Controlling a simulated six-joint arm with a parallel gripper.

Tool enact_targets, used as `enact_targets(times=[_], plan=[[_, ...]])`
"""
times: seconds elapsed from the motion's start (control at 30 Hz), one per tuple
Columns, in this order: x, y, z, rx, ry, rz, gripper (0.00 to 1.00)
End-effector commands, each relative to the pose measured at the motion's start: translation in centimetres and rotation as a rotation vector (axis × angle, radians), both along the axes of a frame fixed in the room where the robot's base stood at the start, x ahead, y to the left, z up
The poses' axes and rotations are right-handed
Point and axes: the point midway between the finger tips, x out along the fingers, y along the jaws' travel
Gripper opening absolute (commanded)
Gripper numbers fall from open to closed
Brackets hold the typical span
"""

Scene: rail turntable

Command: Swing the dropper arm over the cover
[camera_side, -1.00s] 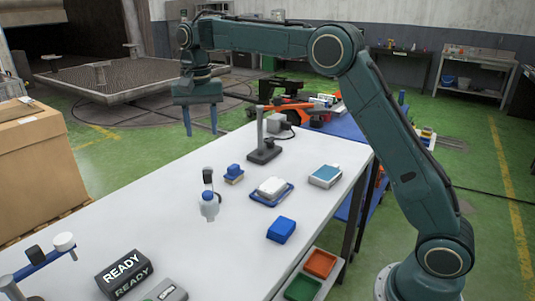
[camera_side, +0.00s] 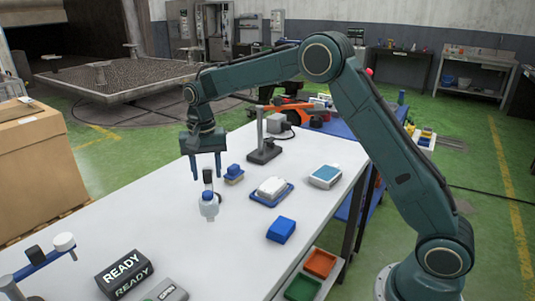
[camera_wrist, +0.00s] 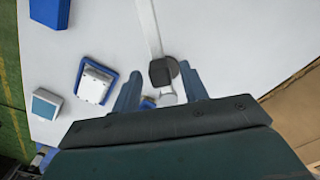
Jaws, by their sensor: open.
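A small white bottle-like piece (camera_side: 208,209) with a blue band and an upright dark knob (camera_side: 207,176) stands at mid-table; I take it for the dropper end. In the wrist view a pale bar (camera_wrist: 149,25) runs to the dark knob (camera_wrist: 160,72), with a white round part (camera_wrist: 168,95) beside it. My gripper (camera_side: 206,178) is open and empty, pointing down, with its fingers on either side of the knob's top. I cannot tell whether they touch it. A white block in a blue tray (camera_side: 257,199) lies to the right; I cannot tell which thing is the cover.
A blue-topped block (camera_side: 234,173) lies close to my fingers. A blue block (camera_side: 281,230), a teal-topped box (camera_side: 325,177) and a dark post stand (camera_side: 263,154) are to the right. A READY sign (camera_side: 123,272) and a blue bar with a white disc (camera_side: 64,242) are at lower left.

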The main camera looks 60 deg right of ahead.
Motion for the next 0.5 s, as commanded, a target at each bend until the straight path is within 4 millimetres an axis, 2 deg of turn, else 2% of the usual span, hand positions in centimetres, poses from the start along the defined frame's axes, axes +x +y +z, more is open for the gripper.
enact_targets(times=[0.4, 0.5], plan=[[-0.03, 0.0, -0.6, 0.0, 0.0, 0.0, 0.44], [-0.03, 0.0, -0.58, 0.0, 0.0, 0.0, 0.24]])
